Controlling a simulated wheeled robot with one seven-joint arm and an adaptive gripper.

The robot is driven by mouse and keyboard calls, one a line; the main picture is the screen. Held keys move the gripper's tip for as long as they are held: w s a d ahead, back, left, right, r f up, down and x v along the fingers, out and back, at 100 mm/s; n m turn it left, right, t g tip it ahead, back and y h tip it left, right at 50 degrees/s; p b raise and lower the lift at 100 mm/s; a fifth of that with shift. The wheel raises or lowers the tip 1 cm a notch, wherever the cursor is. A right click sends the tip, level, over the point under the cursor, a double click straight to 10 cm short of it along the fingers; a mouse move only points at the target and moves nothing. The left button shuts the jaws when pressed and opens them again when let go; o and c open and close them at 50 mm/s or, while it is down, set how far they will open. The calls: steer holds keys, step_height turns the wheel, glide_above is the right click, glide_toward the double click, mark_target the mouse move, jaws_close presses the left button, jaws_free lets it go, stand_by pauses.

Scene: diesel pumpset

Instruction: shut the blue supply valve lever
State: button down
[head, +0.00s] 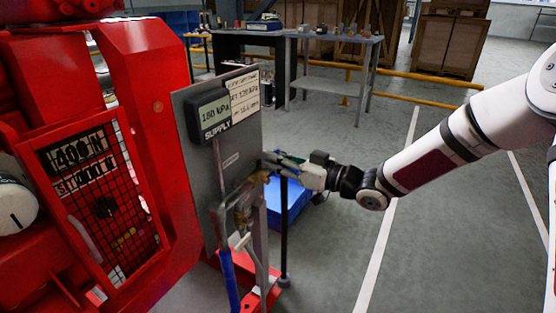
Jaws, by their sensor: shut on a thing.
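The blue supply lever (229,279) hangs down below the grey panel, its blue grip pointing at the floor. My gripper (272,164) reaches in from the right, at the panel's right edge beside the brass fitting. It is shut on a small part there, which the fingers hide and I cannot identify. It is well above the blue grip and apart from it. The panel's gauge (209,115) reads 180 kPa above the word SUPPLY.
The red pumpset frame (158,130) with its mesh guard (105,200) fills the left. A black upright post (284,235) and a blue box (296,203) stand below my gripper. A workbench (330,86) and crates (448,45) are behind. Floor at the right is clear.

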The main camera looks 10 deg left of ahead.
steer(key=shift+s, duration=0.15)
steer(key=shift+f, duration=0.1)
stand_by(0.3)
steer(key=c, duration=1.5)
jaws_free()
steer(key=shift+d, duration=0.1)
steer(key=v, duration=1.1)
steer(key=shift+s+d, duration=0.15)
steer(key=shift+d, duration=0.25)
